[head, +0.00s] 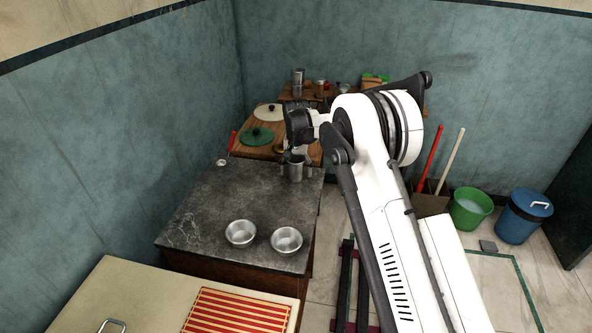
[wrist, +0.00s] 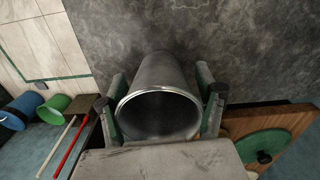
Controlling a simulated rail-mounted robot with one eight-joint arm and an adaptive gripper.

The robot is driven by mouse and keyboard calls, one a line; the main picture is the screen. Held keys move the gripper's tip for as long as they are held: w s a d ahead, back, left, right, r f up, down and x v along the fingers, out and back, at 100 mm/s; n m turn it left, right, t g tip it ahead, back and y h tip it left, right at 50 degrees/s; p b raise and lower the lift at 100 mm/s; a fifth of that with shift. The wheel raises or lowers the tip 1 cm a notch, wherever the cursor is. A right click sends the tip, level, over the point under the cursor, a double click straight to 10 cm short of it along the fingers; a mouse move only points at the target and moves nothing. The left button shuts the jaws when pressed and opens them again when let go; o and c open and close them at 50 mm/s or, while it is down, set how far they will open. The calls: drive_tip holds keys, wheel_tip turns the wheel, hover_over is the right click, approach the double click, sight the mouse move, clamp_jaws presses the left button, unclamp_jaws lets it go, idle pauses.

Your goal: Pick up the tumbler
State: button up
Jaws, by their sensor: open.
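The tumbler is a plain grey metal cup (head: 295,172) standing on the dark stone counter near its back right edge. In the wrist view the tumbler (wrist: 158,72) has its open rim facing the camera, with a dark inside. My gripper (wrist: 160,95) is open, with one finger on each side of the tumbler. A small gap seems to show beside the fingers; I cannot tell whether either touches. In the head view my gripper (head: 294,155) is at the tumbler's upper part and partly hides it.
Two metal bowls (head: 240,233) (head: 286,240) stand at the counter's front. A wooden table with a green lid (head: 257,137) and a white lid (head: 268,112) lies behind. Left of the tumbler the counter (head: 215,205) is mostly clear. Green (head: 471,208) and blue (head: 524,215) buckets stand on the floor at right.

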drive_tip(key=c, duration=1.3)
drive_tip(key=shift+o, duration=0.2)
